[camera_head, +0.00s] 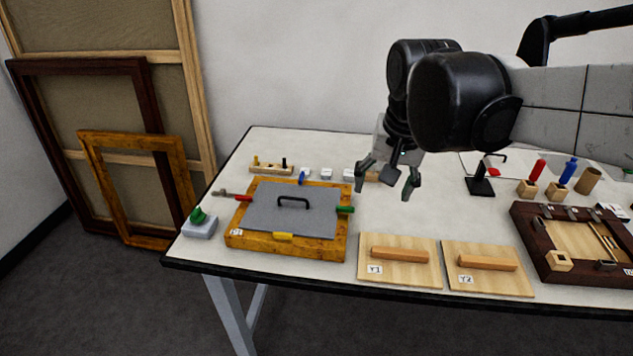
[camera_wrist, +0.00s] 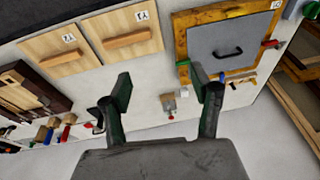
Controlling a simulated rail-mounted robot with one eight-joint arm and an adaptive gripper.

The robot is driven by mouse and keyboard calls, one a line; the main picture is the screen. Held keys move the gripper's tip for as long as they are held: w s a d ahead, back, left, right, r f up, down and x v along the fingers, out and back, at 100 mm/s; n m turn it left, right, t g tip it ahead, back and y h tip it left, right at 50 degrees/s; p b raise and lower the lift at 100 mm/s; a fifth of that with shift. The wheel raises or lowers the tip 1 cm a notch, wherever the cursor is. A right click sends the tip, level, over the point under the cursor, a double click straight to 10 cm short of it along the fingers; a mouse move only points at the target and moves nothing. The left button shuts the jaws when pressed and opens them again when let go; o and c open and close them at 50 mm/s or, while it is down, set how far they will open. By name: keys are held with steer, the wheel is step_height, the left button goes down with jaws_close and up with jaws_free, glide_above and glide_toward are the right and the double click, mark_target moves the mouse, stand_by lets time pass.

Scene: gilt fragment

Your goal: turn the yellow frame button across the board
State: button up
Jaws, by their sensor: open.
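A golden wooden frame (camera_head: 242,242) lies flat on the table at left, with a grey board (camera_head: 270,215) and black handle (camera_head: 293,199) inside it. The yellow button (camera_head: 283,237) sits on the frame's front rail, its long side running along the rail at the board's front edge. A red button (camera_head: 240,197) is at left, a green one (camera_head: 346,209) at right and a blue one (camera_head: 302,177) at back. My gripper (camera_head: 386,188) is open and empty, above the table behind and right of the frame. The wrist view shows the grey board (camera_wrist: 222,42) beyond the open fingers (camera_wrist: 165,92).
Two wooden boards with bar handles, Y1 (camera_head: 390,272) and Y2 (camera_head: 500,283), lie right of the frame. A dark frame (camera_head: 530,240) is farther right. A green-knobbed block (camera_head: 199,228) stands at left. Small blocks (camera_head: 326,173) line the back.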

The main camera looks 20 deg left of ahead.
steer(key=w+a+f+g, duration=0.2)
steer(key=a+f, duration=0.1)
steer(key=a, duration=1)
steer(key=h, duration=0.1)
glide_toward(283, 233)
steer(key=shift+g, duration=0.3)
steer(key=f, duration=0.9)
steer(key=shift+w+a, duration=0.1)
steer(key=shift+w, duration=0.1)
steer(key=c, duration=1.2)
steer(key=shift+o, duration=0.2)
steer(key=shift+n, duration=0.3)
